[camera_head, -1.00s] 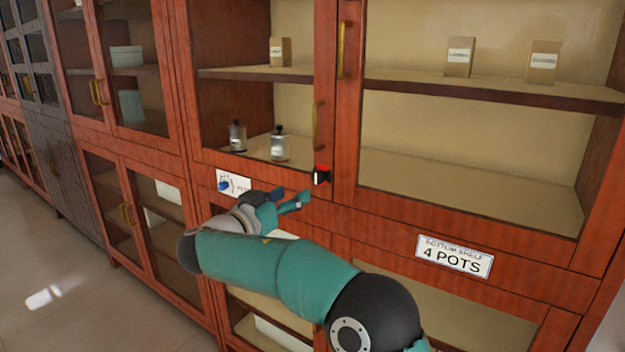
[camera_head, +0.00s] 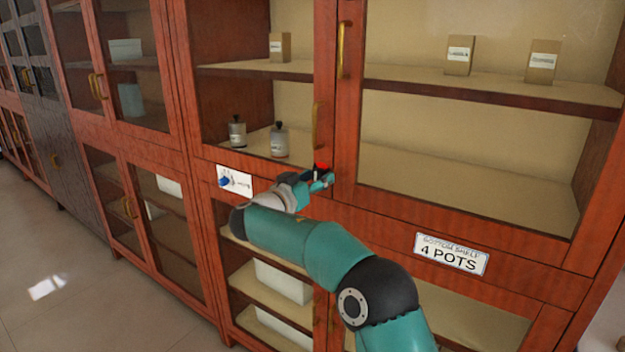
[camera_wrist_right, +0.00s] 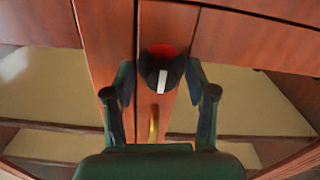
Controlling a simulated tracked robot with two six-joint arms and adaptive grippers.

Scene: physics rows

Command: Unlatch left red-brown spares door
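The left red-brown spares door (camera_head: 325,62) is glazed and looks shut in the head view, with a brass handle (camera_head: 316,125) on its right edge. A red and black latch knob (camera_head: 322,167) sits below that handle, partly covered by my fingers. In the right wrist view the latch knob (camera_wrist_right: 163,70) faces me with a white mark running up and down. My right gripper (camera_head: 322,181) is at the latch. In the wrist view its fingers (camera_wrist_right: 160,85) are apart, one on each side of the knob; I cannot tell whether they touch it. My left gripper is not in view.
The right door (camera_head: 345,110) has its own brass handle (camera_head: 344,50). Two jars (camera_head: 279,141) and several small boxes (camera_head: 459,55) stand on shelves behind the glass. A sign reading 4 POTS (camera_head: 451,254) is on the rail below. Open floor (camera_head: 60,290) lies at the left.

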